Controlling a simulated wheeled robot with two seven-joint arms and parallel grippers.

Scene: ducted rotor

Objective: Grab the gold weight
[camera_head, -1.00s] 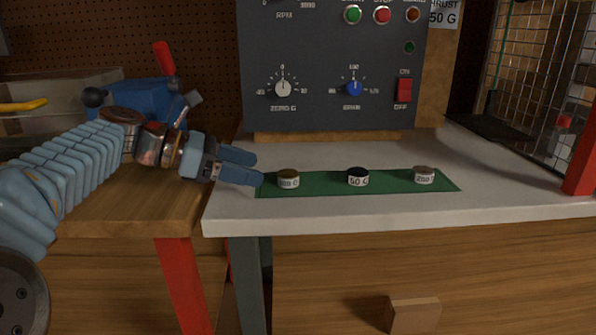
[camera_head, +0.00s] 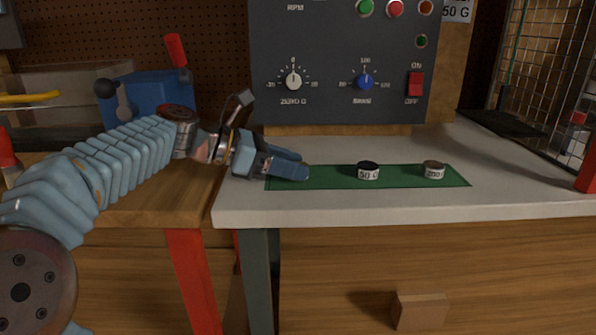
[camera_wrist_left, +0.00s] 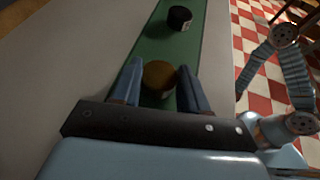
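My left gripper (camera_head: 298,165) reaches in from the left over the left end of the green mat (camera_head: 325,178). In the left wrist view the gold weight (camera_wrist_left: 158,78) sits on the mat between the two open blue fingers (camera_wrist_left: 157,86), with a small gap on each side. In the head view the gripper hides the gold weight. A black weight marked 50 G (camera_head: 368,171) stands mid-mat and also shows in the left wrist view (camera_wrist_left: 180,18). A greyish-brown weight (camera_head: 433,170) stands at the mat's right end. My right gripper is not in view.
A dark control panel (camera_head: 345,70) with knobs and switches stands behind the mat. A wire cage (camera_head: 545,80) is at the right. A blue vise (camera_head: 150,97) stands on the wooden bench at left. The white bench top in front is clear.

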